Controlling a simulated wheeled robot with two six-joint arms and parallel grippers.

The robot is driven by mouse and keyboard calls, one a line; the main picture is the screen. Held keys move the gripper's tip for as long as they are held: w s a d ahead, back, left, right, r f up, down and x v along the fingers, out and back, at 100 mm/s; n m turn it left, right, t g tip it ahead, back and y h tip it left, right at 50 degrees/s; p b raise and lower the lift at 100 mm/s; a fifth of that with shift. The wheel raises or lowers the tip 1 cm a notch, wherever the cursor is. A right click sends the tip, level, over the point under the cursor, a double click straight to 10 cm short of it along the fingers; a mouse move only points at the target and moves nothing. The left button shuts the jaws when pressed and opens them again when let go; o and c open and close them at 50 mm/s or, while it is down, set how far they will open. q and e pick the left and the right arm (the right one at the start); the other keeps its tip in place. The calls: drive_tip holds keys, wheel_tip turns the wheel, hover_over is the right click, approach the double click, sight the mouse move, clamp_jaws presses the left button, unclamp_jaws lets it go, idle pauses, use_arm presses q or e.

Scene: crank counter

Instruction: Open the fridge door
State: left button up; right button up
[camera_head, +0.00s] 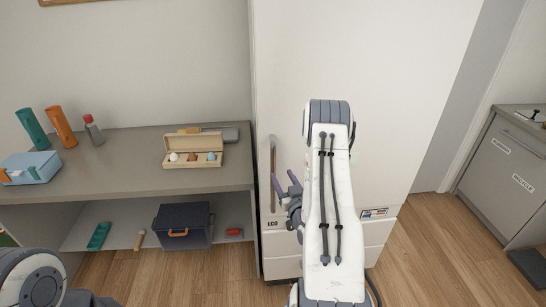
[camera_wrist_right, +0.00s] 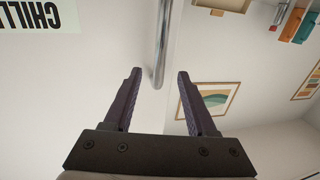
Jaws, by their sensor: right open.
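The fridge is a tall white unit whose door (camera_head: 390,80) fills the middle of the head view and looks shut. Its handle (camera_head: 273,170) is a vertical metal bar near the door's left edge. In the right wrist view the handle (camera_wrist_right: 161,40) comes down between the two fingers' lines, its end close to the fingertips. My right gripper (camera_head: 284,184) is open beside the handle, its purple fingers pointing towards it. In the right wrist view the gripper (camera_wrist_right: 157,76) is empty between its jaws. Whether a finger touches the bar I cannot tell. My left gripper is out of view.
A grey shelf unit (camera_head: 130,145) stands left of the fridge, bearing bottles, a blue box (camera_head: 30,172) and an open wooden box (camera_head: 193,143). A dark blue bin (camera_head: 183,232) sits on its lower shelf. A grey recycle cabinet (camera_head: 505,170) stands at right. Wooden floor (camera_head: 430,255) is clear between.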

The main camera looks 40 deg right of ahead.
sight(274, 161)
drive_tip(key=p+x, duration=0.3)
drive_tip(key=x, duration=0.6)
drive_tip(key=shift+r+p, duration=0.1)
drive_tip(key=shift+p, duration=0.3)
drive_tip(key=shift+w+d, duration=0.15)
drive_tip(key=shift+w, duration=0.4)
clamp_jaws()
idle(0.4)
